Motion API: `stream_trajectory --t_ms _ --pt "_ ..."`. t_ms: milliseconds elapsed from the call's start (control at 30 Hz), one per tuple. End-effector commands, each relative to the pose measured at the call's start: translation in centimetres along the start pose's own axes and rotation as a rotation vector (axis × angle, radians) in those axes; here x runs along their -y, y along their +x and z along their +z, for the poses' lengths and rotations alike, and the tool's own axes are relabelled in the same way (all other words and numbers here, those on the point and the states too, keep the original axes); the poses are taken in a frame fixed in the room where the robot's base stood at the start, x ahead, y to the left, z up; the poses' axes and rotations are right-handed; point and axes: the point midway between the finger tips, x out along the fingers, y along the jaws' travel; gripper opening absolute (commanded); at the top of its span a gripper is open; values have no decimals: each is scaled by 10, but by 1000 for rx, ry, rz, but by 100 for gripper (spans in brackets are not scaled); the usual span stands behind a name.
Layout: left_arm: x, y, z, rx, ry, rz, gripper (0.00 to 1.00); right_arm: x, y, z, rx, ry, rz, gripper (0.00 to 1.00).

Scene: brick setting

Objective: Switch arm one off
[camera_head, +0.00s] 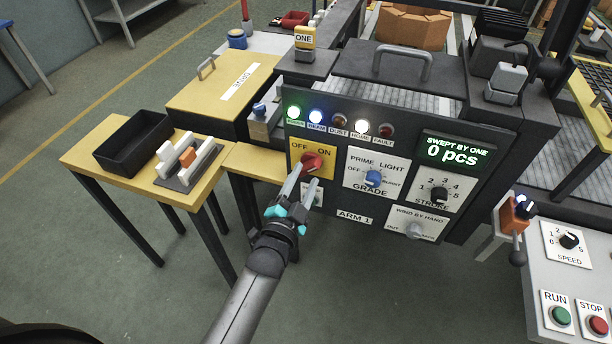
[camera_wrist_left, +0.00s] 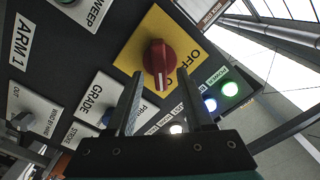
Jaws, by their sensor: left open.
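The arm one panel (camera_head: 277,154) carries a yellow OFF/ON plate with a red rotary knob (camera_head: 312,162). In the left wrist view the knob (camera_wrist_left: 159,62) sits just ahead of the fingers, and its white mark points towards the ON side. My left gripper (camera_head: 303,184) is in front of the knob, with fingertips near it and partly covering the plate's lower part. In the left wrist view the gripper (camera_wrist_left: 160,92) is open, its two fingers apart and nothing between them. Whether a fingertip touches the knob I cannot tell. My right gripper is not in view.
The green power lamp (camera_head: 293,112), blue beam lamp (camera_head: 316,117) and white home lamp (camera_head: 362,126) are lit. A blue grade knob (camera_head: 374,178) and stroke knob (camera_head: 439,194) are to the right. A yellow table (camera_head: 83,157) with a black bin (camera_head: 133,140) stands left.

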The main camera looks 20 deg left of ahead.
Motion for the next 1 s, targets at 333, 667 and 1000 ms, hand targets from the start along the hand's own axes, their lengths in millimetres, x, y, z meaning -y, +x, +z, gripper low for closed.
stream_trajectory --t_ms 333,667,1000 --pt "0 17 0 1 0 0 52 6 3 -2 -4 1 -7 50" --pt "0 16 0 1 0 0 36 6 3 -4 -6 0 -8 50" --pt "0 16 0 1 0 0 0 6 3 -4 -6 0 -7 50"
